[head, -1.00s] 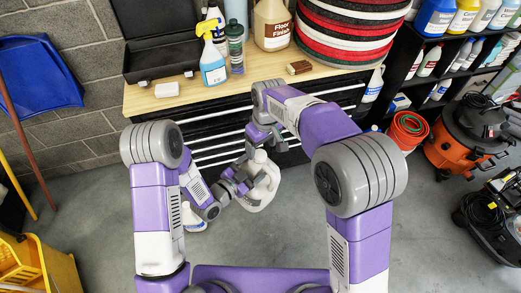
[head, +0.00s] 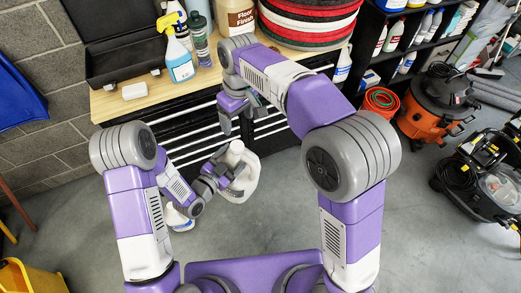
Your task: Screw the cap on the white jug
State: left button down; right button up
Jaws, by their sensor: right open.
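The white jug (head: 243,178) is held in the air in front of the black drawer cabinet, tilted slightly. My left gripper (head: 222,170) is at the jug's left upper side, by its handle, and appears shut on it; its fingertips are partly hidden. The jug's white top (head: 236,147) faces up; I cannot tell at this size whether that is the cap or the bare neck. My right gripper (head: 238,115) is open, beyond and above the jug top and apart from it, in front of the drawers. I see nothing between its fingers.
The wooden bench top (head: 112,106) behind carries a spray bottle (head: 178,50), a white block (head: 135,91), an open black case and stacked round pads (head: 310,25). Another white bottle (head: 178,217) stands on the floor below my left arm. An orange vacuum (head: 432,110) stands right.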

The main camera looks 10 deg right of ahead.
pick_arm(q)
jog(key=shift+r, duration=0.2)
jog(key=shift+w, duration=0.1)
pick_arm(e)
jog(key=s+d+f+m, duration=0.1)
jog(key=d+f+m, duration=0.4)
jog(key=f, duration=0.8)
jog(key=d+f+m, duration=0.3)
jog(key=d+f, duration=0.4)
jog(key=f, duration=0.6)
pick_arm(q)
jog(key=shift+d, duration=0.1)
pick_arm(e)
jog(key=s+d+f+m+y, duration=0.25)
jog(key=s+f+m, duration=0.45)
jog(key=s+f, duration=0.6)
jog(key=s+a+r+n, duration=0.1)
jog(key=s+a+n, duration=0.3)
jog(key=s, duration=0.2)
jog(key=shift+y, duration=0.35)
